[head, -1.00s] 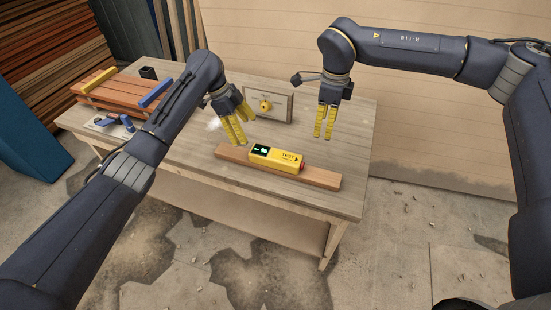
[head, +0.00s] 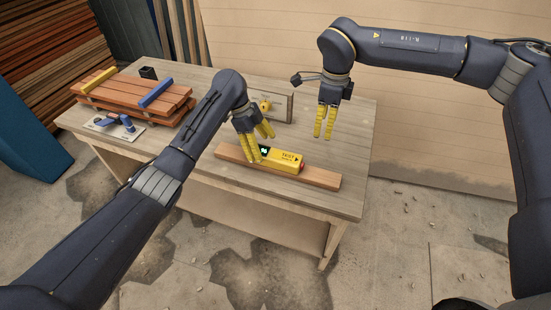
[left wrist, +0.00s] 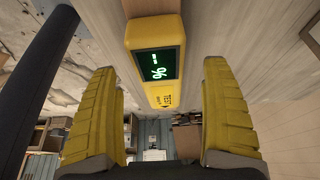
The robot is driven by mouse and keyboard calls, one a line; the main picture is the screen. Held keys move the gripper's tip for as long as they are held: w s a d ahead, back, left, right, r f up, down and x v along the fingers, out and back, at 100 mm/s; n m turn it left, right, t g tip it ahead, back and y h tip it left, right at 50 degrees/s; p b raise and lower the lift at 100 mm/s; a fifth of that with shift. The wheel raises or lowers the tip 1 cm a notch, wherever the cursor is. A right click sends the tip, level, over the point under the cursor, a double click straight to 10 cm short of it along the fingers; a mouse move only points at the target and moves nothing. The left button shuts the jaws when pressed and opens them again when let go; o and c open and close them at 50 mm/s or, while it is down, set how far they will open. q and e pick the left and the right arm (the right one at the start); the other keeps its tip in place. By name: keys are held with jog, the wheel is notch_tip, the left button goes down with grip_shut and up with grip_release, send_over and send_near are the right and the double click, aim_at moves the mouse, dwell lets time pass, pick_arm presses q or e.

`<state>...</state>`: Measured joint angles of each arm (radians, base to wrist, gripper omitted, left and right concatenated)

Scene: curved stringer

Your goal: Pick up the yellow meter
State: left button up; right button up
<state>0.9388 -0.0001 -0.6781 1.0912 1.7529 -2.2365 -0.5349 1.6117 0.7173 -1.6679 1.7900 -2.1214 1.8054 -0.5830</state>
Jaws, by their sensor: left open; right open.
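The yellow meter (head: 286,160) lies on a flat wooden board (head: 318,178) on the workbench. In the left wrist view the meter (left wrist: 158,92) shows a dark screen with green digits and sits ahead, between the line of the two fingers. My left gripper (head: 258,145) is open, above the meter's left end, and its fingers partly hide the screen in the head view. In the left wrist view my left gripper's fingers (left wrist: 163,115) stand apart on both sides with nothing held. My right gripper (head: 325,122) is open and empty, hanging above the bench behind the meter.
A framed plate with a yellow knob (head: 284,106) stands behind the board. Stacked reddish planks with a yellow and a blue bar (head: 157,92) lie at the back left. A blue tool (head: 119,121) rests near the left edge. The front right bench top (head: 345,203) is clear.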

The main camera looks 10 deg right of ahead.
aim_at(267, 151)
pick_arm(q)
jog(key=shift+x, duration=2.45)
jog(key=shift+s+r, duration=0.1)
jog(key=c, duration=1.6)
jog(key=shift+d+r, duration=0.1)
jog(key=shift+r, duration=4.95)
jog(key=shift+f, duration=0.1)
jog(key=shift+f, duration=4.3)
jog(key=shift+f, duration=0.6)
